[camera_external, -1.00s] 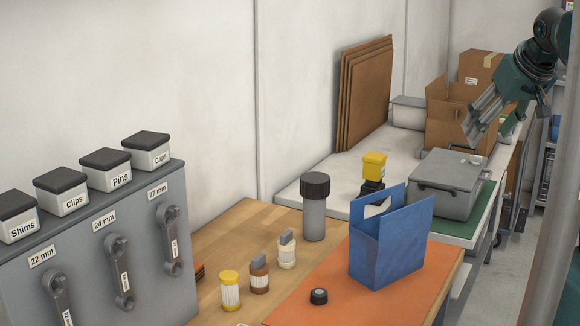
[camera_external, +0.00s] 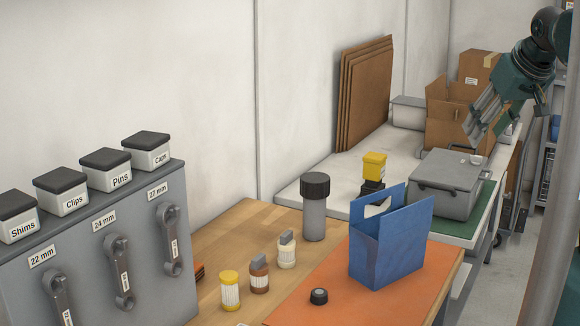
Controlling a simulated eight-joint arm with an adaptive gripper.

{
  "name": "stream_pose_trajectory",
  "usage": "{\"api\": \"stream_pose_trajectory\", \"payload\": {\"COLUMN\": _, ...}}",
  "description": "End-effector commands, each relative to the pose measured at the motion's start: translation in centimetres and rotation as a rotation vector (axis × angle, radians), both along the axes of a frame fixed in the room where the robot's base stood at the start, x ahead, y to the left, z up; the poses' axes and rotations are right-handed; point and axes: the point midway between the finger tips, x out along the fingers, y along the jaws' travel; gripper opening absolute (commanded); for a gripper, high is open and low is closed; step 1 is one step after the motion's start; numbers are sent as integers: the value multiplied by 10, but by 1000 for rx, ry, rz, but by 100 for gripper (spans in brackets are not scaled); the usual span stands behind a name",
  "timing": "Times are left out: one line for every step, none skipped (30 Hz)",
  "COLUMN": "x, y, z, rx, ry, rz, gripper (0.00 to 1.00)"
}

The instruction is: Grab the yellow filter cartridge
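The yellow filter cartridge (camera_external: 230,291) stands upright on the wooden bench top, with a yellow cap and a pale ribbed body. It is the left one of a row of three cartridges. Beside it stand a brown cartridge (camera_external: 259,274) and a cream one (camera_external: 287,250), each with a grey tab on top. My gripper (camera_external: 470,138) is at the upper right, above the grey metal case and far from the cartridges. Its fingers point down and left. Nothing shows between them, but the gap between the tips is too small to judge.
A blue caddy (camera_external: 386,245) and a small black cap (camera_external: 319,296) sit on the orange mat (camera_external: 330,275). A grey canister (camera_external: 314,215) with a black lid stands behind. The grey case (camera_external: 446,190) lies below my gripper. A wrench cabinet (camera_external: 90,250) stands left of the cartridges.

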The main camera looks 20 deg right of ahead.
Motion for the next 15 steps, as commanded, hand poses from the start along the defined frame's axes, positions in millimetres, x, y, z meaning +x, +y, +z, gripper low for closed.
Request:
{"api": "stream_pose_trajectory", "payload": {"x": 3, "y": 3, "z": 1, "rx": -3, "ry": 4, "rz": 11, "gripper": 40}}
{"api": "stream_pose_trajectory", "payload": {"x": 4, "y": 5, "z": 1, "rx": -5, "ry": 7, "rz": 20, "gripper": 40}}
{"api": "stream_pose_trajectory", "payload": {"x": 7, "y": 8, "z": 1, "rx": -9, "ry": 11, "rz": 33, "gripper": 40}}
{"api": "stream_pose_trajectory", "payload": {"x": 9, "y": 11, "z": 1, "rx": -13, "ry": 16, "rz": 45, "gripper": 40}}
{"api": "stream_pose_trajectory", "payload": {"x": 11, "y": 15, "z": 1, "rx": -17, "ry": 20, "rz": 58, "gripper": 40}}
{"api": "stream_pose_trajectory", "payload": {"x": 14, "y": 19, "z": 2, "rx": -22, "ry": 28, "rz": 76, "gripper": 40}}
{"api": "stream_pose_trajectory", "payload": {"x": 17, "y": 23, "z": 2, "rx": -27, "ry": 33, "rz": 90, "gripper": 40}}
{"api": "stream_pose_trajectory", "payload": {"x": 19, "y": 27, "z": 2, "rx": -32, "ry": 38, "rz": 106, "gripper": 40}}
{"api": "stream_pose_trajectory", "payload": {"x": 23, "y": 33, "z": 2, "rx": -39, "ry": 46, "rz": 131, "gripper": 40}}
{"api": "stream_pose_trajectory", "payload": {"x": 26, "y": 37, "z": 2, "rx": -44, "ry": 52, "rz": 146, "gripper": 40}}
{"api": "stream_pose_trajectory", "payload": {"x": 29, "y": 42, "z": 2, "rx": -49, "ry": 59, "rz": 164, "gripper": 40}}
{"api": "stream_pose_trajectory", "payload": {"x": 32, "y": 48, "z": 2, "rx": -58, "ry": 67, "rz": 189, "gripper": 40}}
{"api": "stream_pose_trajectory", "payload": {"x": 36, "y": 53, "z": 2, "rx": -63, "ry": 73, "rz": 207, "gripper": 40}}
{"api": "stream_pose_trajectory", "payload": {"x": 38, "y": 58, "z": 1, "rx": -68, "ry": 79, "rz": 224, "gripper": 40}}
{"api": "stream_pose_trajectory", "payload": {"x": 41, "y": 65, "z": 0, "rx": -76, "ry": 88, "rz": 249, "gripper": 40}}
